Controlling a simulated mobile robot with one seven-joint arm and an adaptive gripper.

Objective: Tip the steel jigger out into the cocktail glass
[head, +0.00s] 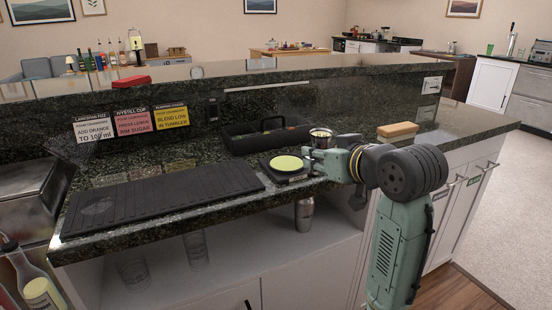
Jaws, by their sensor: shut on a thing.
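My gripper (325,161) is at the counter's right part, seen small and mostly from behind my own arm. It is shut on a small steel cup, the steel jigger (321,134), whose open top faces up with something yellowish inside. The jigger looks upright; its lower part is hidden by the gripper. The cocktail glass is hard to make out. A faint clear outline with a round foot (98,206) at the left end of the black bar mat may be it, well to the left of my gripper.
The black bar mat (165,199) covers the counter's left part. A black scale with a yellow-green disc (286,163) is left of the gripper. Behind are a black caddy (262,139) and a wooden block (397,131). A steel shaker (304,214) and clear glasses stand below.

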